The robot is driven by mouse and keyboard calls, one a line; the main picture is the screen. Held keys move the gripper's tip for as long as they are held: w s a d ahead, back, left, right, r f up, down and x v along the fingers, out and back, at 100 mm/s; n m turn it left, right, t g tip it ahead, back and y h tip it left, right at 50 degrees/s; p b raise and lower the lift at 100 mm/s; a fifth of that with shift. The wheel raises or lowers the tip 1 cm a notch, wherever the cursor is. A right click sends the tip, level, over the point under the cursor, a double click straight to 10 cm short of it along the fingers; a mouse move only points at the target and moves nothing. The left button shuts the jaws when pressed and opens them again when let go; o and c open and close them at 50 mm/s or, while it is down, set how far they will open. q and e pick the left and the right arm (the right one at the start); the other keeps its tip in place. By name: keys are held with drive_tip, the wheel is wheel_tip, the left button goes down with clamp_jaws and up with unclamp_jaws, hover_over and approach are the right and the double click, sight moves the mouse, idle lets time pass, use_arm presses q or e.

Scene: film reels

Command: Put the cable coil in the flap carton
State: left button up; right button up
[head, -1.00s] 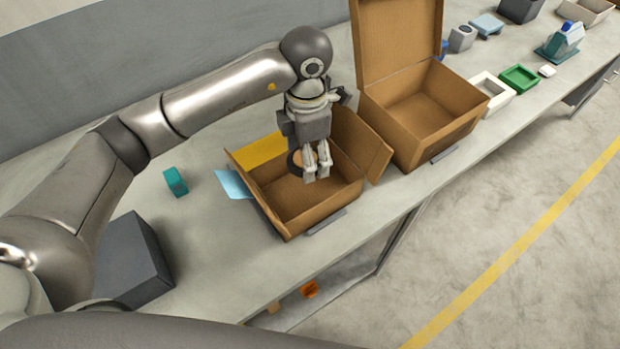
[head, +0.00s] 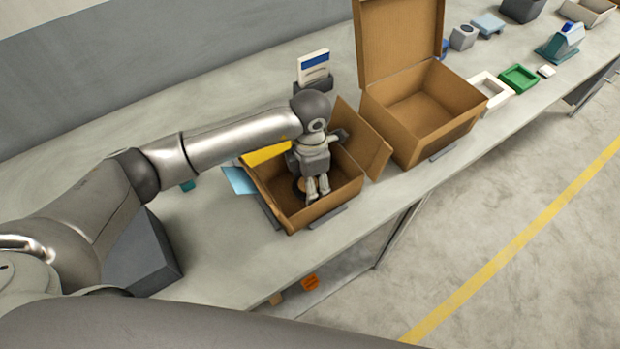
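The flap carton (head: 338,207) is an open brown box on the bench, with flaps spread outward: one yellow (head: 266,153), one light blue (head: 239,181) and a brown one at the right. My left gripper (head: 317,192) points down inside the carton. Its fingers are a little apart. The cable coil (head: 297,186), a dark ring, shows at the left finger and is partly hidden by it. It appears held by its rim, low in the carton; whether it touches the floor I cannot tell. My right gripper is not in view.
A taller brown carton (head: 440,135) with a raised lid stands just right. Behind is a dark holder (head: 314,84) with a white-and-blue card. A dark grey box (head: 140,258) stands at front left. White (head: 492,90) and green (head: 519,77) trays lie farther right.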

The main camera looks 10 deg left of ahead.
use_arm(q)
drive_tip(key=shift+f, duration=0.1)
drive_tip(key=o, duration=0.7)
drive_tip(key=shift+c, duration=0.2)
drive_tip(key=shift+o, duration=0.6)
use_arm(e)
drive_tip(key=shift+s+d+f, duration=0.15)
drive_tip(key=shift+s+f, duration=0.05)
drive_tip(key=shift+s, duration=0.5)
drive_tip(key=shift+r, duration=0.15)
use_arm(q)
drive_tip(key=shift+r, duration=0.3)
wheel_tip(320, 180, up, 12)
drive_tip(key=b, duration=0.3)
drive_tip(key=shift+f, duration=0.15)
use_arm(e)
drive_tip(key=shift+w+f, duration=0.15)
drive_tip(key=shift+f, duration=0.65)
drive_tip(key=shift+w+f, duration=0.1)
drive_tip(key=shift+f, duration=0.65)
